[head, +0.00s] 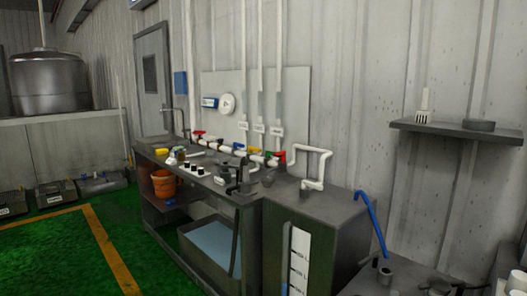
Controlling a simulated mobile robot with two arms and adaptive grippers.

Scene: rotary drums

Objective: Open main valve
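White pipes run along the wall behind a dark workbench, with several coloured valve handles on them. A red handle (198,133) is at the left end of the pipe row. Another red handle (281,157) is at the right end, beside a white pipe loop (328,150). The labels are too small to read, so I cannot tell which valve is the main one or how each is set. Neither of my grippers can be made out in the head view.
The workbench (210,180) holds several small items. An orange bucket (163,184) sits under it. A dark cabinet (335,225) stands at its right end. A shelf (455,131) is on the right wall. The green floor (60,250) at the left is clear.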

